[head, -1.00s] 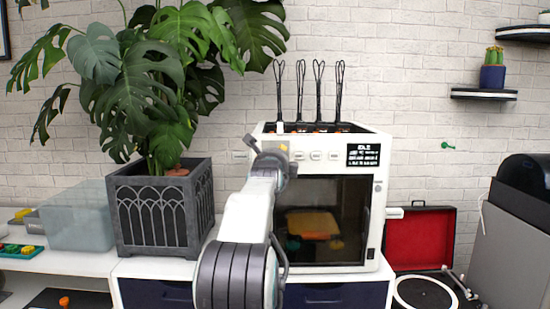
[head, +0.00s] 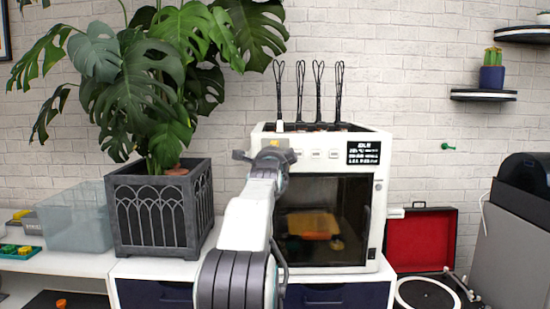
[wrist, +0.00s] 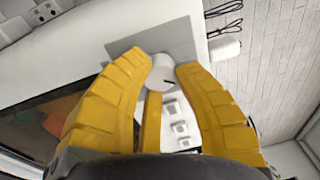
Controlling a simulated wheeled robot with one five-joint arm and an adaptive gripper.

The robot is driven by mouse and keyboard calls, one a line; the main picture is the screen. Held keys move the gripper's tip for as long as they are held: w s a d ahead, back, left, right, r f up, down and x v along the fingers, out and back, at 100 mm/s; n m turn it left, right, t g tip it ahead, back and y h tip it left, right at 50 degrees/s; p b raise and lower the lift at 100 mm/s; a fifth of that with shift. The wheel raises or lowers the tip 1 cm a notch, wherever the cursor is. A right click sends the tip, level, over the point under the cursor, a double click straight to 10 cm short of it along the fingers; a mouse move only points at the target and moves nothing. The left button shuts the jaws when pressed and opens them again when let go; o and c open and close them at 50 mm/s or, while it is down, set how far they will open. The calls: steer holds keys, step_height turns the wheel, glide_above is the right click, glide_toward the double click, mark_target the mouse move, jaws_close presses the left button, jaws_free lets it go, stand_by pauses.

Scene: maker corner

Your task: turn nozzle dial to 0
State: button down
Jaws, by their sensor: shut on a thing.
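The white 3D printer (head: 376,210) stands on the cabinet, with a row of buttons and a small dark screen (head: 363,153) on its upper front. My gripper (head: 270,152) is at the left part of that panel and hides the dial in the head view. A short dark mark shows near the dial's edge. I cannot read any numbers around it.
Panel buttons (wrist: 180,127) sit close beside the dial. A planter (head: 158,215) with a large leafy plant stands left of the printer. A red-lined record player (head: 420,240) is at the right. Black wire tools stand on the printer's top.

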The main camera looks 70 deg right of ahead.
steer(key=shift+n, duration=0.6)
steer(key=c, duration=0.9)
jaws_free()
steer(key=shift+v, duration=5.95)
steer(key=shift+o, duration=0.2)
